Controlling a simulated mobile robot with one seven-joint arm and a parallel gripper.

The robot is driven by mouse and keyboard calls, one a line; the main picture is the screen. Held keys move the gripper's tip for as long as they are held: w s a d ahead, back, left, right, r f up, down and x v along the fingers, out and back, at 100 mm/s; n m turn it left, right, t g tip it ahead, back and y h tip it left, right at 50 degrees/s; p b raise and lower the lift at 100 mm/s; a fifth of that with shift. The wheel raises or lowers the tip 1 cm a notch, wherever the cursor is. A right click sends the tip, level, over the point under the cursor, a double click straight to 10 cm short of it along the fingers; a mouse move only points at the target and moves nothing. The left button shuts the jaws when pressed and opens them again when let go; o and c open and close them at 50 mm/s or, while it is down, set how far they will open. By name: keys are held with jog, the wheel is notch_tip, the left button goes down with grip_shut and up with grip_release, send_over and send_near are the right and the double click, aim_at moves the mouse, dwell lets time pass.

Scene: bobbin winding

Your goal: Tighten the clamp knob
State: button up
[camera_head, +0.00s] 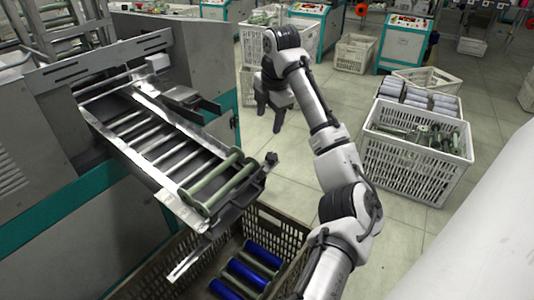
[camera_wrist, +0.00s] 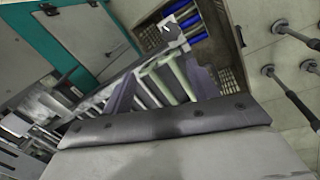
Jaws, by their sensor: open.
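The clamp knob (camera_head: 271,158) looks like the small dark knob at the right outer corner of the sloping chute (camera_head: 150,178), beside two green bobbins (camera_head: 218,190) at the chute's low end. My gripper (camera_head: 269,120) hangs above and behind the knob in the head view, apart from it, fingers pointing down. It is open and empty. In the wrist view the two dark fingers (camera_wrist: 160,72) stand apart, with the green bobbins (camera_wrist: 168,76) and chute rollers showing between and beyond them.
A brown crate (camera_head: 285,236) with blue and green bobbins stands below the chute. A grey and teal machine (camera_head: 60,140) fills the left. A white crate (camera_head: 415,172) of bobbins stands on the floor at right. Tiled floor between them is partly free.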

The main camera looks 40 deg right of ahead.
aim_at(272, 156)
jog(key=shift+g, duration=0.3)
jog(key=f, duration=0.4)
jog(key=d+f, duration=0.1)
jog(key=f, duration=0.4)
jog(key=f+b, duration=0.1)
jog(key=f, duration=0.3)
jog(key=shift+w+d+f, duration=0.15)
jog(key=shift+d+f, duration=0.1)
jog(key=shift+d, duration=0.05)
jog(key=c, duration=1)
jog(key=shift+p, duration=0.3)
